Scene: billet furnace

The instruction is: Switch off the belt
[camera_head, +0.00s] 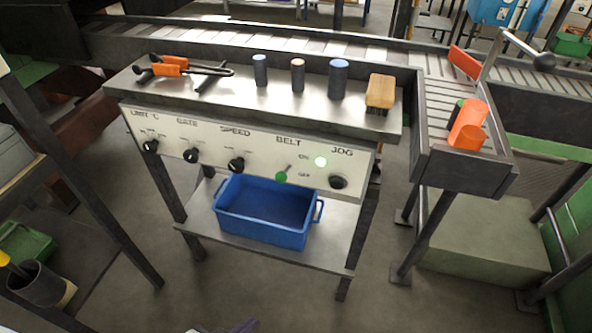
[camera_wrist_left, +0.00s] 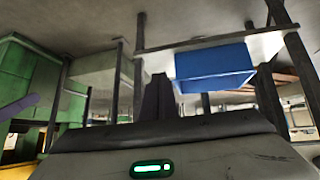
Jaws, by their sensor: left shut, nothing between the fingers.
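In the head view the control panel (camera_head: 222,157) faces me under the steel bench top. Its BELT switch (camera_head: 281,177) is a thin lever with a green knob at its lower end, beside the small ON and OFF marks. In the head view only a small sliver, perhaps of my arm, shows at the bottom edge. My right gripper is not in view.
A blue bin (camera_head: 262,232) sits on the shelf below the panel; it also shows in the left wrist view (camera_wrist_left: 214,58). Black knobs (camera_head: 236,164) and the JOG button (camera_head: 338,182) flank the switch. Tongs, cylinders and a brush stand above. The floor in front is clear.

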